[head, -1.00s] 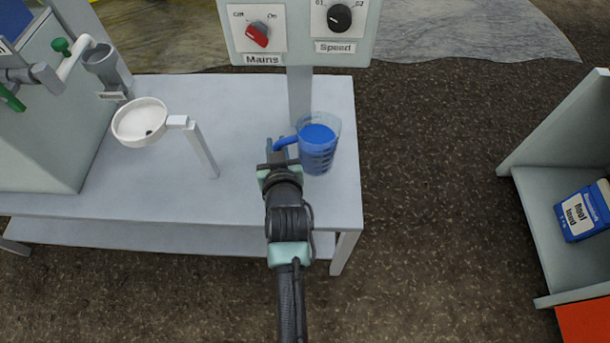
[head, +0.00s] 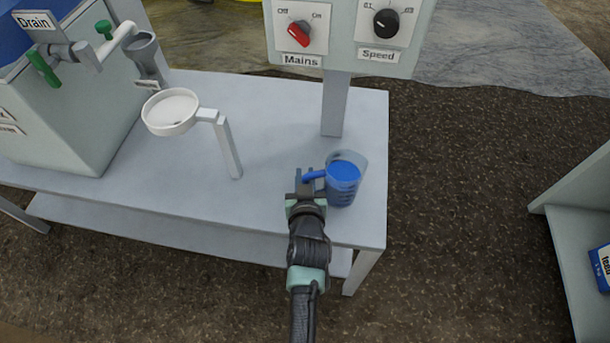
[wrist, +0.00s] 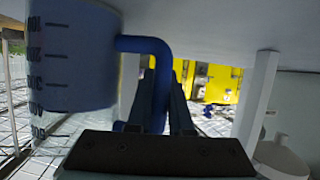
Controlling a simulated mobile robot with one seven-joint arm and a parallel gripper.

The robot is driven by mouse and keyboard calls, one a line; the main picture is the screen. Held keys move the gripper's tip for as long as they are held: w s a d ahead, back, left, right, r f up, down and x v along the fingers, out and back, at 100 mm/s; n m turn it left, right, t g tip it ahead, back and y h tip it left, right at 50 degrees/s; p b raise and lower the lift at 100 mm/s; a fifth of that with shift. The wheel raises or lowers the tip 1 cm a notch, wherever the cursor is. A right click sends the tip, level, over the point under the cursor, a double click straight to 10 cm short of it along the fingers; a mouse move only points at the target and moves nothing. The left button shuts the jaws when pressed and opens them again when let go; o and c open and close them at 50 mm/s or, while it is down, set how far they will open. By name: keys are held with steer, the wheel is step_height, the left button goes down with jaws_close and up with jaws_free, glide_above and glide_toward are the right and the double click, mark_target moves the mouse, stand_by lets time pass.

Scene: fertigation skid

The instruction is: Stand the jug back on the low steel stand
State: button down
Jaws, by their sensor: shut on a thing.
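The jug (head: 342,182) is a clear measuring jug with blue liquid and a blue handle (head: 314,175). In the head view it looks upright, over the right end of the grey bench (head: 270,205). I cannot tell whether its base touches the bench top. My gripper (head: 306,182) is shut on the handle, to the left of the jug body. In the wrist view the handle (wrist: 160,75) passes between the fingers, and the jug body (wrist: 75,60) with its scale marks fills the upper left. I cannot make out a separate low steel stand.
A control panel with a red Mains switch (head: 299,34) and black Speed knob (head: 385,23) stands behind the jug. A grey shelf unit (head: 585,245) stands right, across bare floor.

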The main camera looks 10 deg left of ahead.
steer(key=c, duration=1.2)
jaws_free()
steer(key=shift+f, duration=0.1)
steer(key=shift+c, duration=0.2)
steer(key=o, duration=0.4)
steer(key=shift+r, duration=0.2)
steer(key=p+v, duration=0.2)
steer(key=v, duration=1)
steer(key=shift+p, duration=0.3)
